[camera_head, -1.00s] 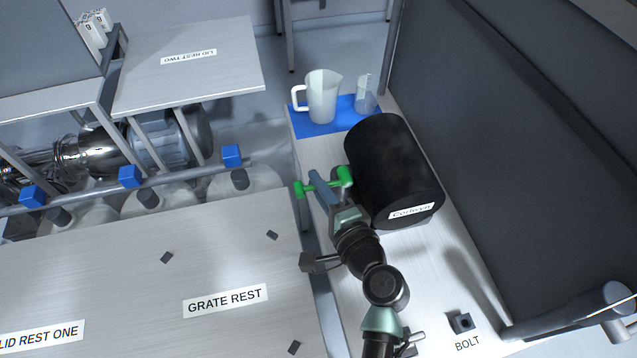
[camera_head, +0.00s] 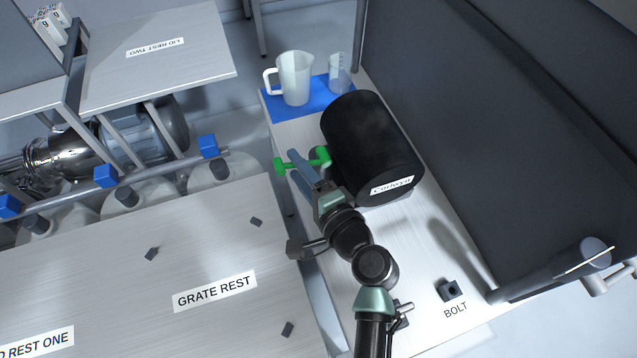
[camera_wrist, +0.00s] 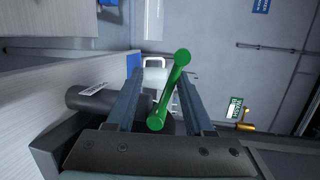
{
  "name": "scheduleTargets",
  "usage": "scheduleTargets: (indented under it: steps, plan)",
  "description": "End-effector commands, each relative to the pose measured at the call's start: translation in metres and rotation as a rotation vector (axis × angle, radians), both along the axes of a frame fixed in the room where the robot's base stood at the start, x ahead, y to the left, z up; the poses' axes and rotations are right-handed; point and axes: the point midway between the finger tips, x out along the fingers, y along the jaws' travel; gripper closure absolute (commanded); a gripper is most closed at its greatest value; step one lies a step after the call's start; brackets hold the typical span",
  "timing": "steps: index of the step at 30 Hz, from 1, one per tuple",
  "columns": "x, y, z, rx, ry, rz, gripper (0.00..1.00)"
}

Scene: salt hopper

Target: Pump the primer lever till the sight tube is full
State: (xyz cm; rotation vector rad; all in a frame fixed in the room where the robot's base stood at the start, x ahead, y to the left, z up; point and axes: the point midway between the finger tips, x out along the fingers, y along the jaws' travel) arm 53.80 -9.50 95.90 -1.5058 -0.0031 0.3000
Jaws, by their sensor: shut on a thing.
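A green bar with knobbed ends (camera_head: 281,167) is at the left side of a black drum in the head view. The same green bar (camera_wrist: 170,88) slants between my two fingers in the wrist view. My gripper (camera_head: 297,158) is shut on this bar, with its fingers reaching past it. I cannot tell from any label whether the bar is the primer lever. The black drum (camera_head: 368,140) lies on its side with a white label low on its end. I cannot pick out a sight tube in either view.
A white jug (camera_head: 295,80) and a clear measuring vessel (camera_head: 339,74) stand on a blue mat (camera_head: 312,107) behind the drum. A grate rest table (camera_head: 190,250) is at left. A dark wall (camera_head: 450,100) bounds the right. A bolt block (camera_head: 451,290) sits at front right.

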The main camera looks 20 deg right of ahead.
Motion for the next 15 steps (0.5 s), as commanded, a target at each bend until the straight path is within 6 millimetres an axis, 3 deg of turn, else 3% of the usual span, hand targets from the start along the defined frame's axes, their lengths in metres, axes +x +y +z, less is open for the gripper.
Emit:
scheduleTargets:
  steps: [9, 15]
  plan:
    - [-0.067, -0.015, 0.007, -0.001, 0.007, -0.006, 0.56]
    - [-0.101, -0.023, 0.016, -0.002, 0.004, -0.008, 0.56]
